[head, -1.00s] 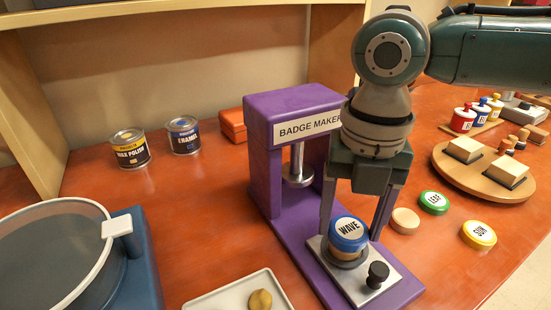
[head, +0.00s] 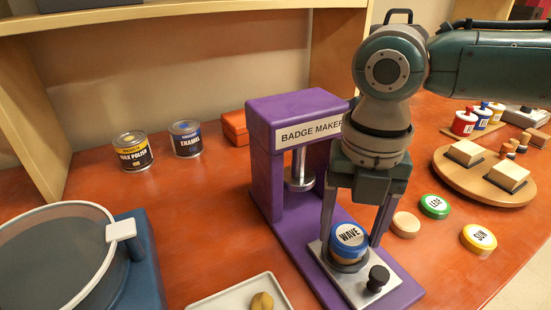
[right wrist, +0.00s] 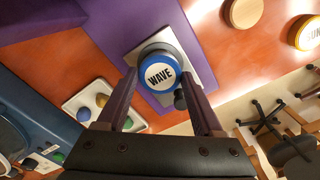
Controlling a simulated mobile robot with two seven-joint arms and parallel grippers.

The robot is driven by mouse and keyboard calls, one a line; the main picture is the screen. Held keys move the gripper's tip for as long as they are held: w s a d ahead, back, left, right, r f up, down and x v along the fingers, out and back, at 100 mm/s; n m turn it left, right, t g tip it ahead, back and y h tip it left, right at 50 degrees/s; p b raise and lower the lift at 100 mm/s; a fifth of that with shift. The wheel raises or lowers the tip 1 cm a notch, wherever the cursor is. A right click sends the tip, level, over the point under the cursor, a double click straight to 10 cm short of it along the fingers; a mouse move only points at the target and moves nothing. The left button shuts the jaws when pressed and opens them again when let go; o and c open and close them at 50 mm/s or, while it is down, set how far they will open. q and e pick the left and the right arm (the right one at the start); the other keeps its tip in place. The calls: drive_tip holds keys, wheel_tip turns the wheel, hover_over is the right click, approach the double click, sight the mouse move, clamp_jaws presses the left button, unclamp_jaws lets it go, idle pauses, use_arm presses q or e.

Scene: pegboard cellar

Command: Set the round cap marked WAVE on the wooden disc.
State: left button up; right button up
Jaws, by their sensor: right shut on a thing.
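The round cap marked WAVE (head: 349,236) is blue-rimmed with a white face, and it lies level over the badge maker's front plate. My right gripper (head: 350,243) is shut on it, one finger on each side; the cap also shows between the fingers in the right wrist view (right wrist: 160,76). A strip of the wooden disc (head: 346,260) shows just beneath the cap, in the round holder. I cannot tell whether cap and disc touch all round. My left gripper is not in view.
The purple badge maker (head: 262,160) stands around the gripper, with a black knob (head: 378,278) close by. Another wooden disc (head: 405,224), the LEAF cap (head: 434,206) and the SUN cap (head: 478,238) lie to the right. A white tray (head: 225,299) is at front left.

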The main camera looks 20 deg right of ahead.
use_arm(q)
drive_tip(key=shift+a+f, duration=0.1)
use_arm(e)
drive_tip(key=shift+f, duration=0.4)
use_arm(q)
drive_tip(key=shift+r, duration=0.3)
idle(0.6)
use_arm(e)
drive_tip(key=o, duration=1.3)
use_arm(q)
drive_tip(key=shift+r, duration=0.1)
use_arm(e)
drive_tip(key=shift+r, duration=0.1)
wheel_tip(320, 180, up, 7)
drive_tip(key=p, duration=0.8)
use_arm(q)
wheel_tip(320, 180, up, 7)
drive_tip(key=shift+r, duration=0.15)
